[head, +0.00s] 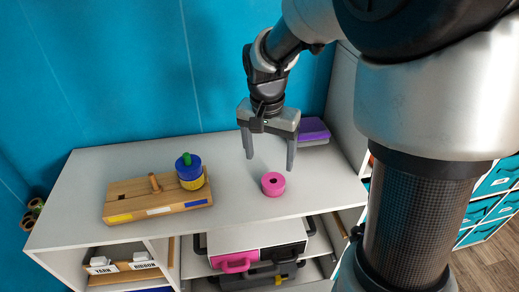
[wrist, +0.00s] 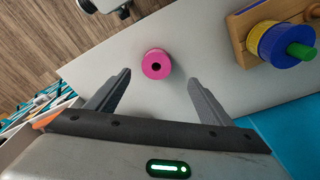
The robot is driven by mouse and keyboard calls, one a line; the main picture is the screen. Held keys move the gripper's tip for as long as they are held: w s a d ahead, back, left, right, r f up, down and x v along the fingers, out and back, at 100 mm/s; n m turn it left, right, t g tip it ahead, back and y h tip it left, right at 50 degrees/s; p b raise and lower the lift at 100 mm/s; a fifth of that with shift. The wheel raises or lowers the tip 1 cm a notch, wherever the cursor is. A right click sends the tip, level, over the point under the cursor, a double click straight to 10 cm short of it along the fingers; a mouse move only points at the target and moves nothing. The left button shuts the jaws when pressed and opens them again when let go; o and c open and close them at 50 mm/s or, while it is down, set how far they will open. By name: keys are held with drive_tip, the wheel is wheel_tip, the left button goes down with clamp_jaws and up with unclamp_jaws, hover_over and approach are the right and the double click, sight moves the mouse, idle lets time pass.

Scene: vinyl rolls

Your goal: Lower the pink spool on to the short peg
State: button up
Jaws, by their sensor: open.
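The pink spool (head: 273,184) stands on the white counter with its centre hole facing up. My gripper (head: 269,164) is open and empty above the counter, close to the spool and a little behind it. In the wrist view the spool (wrist: 156,64) lies ahead of and between the two spread fingers (wrist: 157,82), not touching them. The wooden peg board (head: 122,203) is to the left in the head view. Its bare short peg (head: 154,183) stands upright. A blue and yellow spool (head: 190,174) sits on another peg, whose green top (wrist: 301,51) sticks out.
A purple box (head: 314,130) stands at the back right of the counter (head: 235,205), near the side panel. Below are shelves with pink and black cases (head: 233,262) and labelled bins (head: 120,266). The counter between board and spool is clear.

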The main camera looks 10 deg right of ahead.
hover_over(273, 177)
drive_tip(key=s+a, duration=0.2)
drive_tip(key=f, duration=0.4)
drive_tip(key=shift+d+f, duration=0.2)
drive_tip(key=shift+f, duration=0.05)
drive_tip(key=f, duration=0.2)
drive_tip(key=d+f, duration=0.1)
drive_tip(key=f, duration=0.1)
drive_tip(key=shift+w+d, duration=0.1)
drive_tip(key=shift+w, duration=0.05)
drive_tip(key=shift+w+f, duration=0.1)
drive_tip(key=shift+f, duration=0.5)
drive_tip(key=c, duration=1.1)
wheel_tip(273, 177, up, 10)
drive_tip(key=shift+r, duration=0.1)
drive_tip(key=shift+c, duration=0.2)
drive_tip(key=o, duration=0.5)
drive_tip(key=shift+c, duration=0.2)
drive_tip(key=c, duration=1)
drive_tip(key=shift+c, duration=0.2)
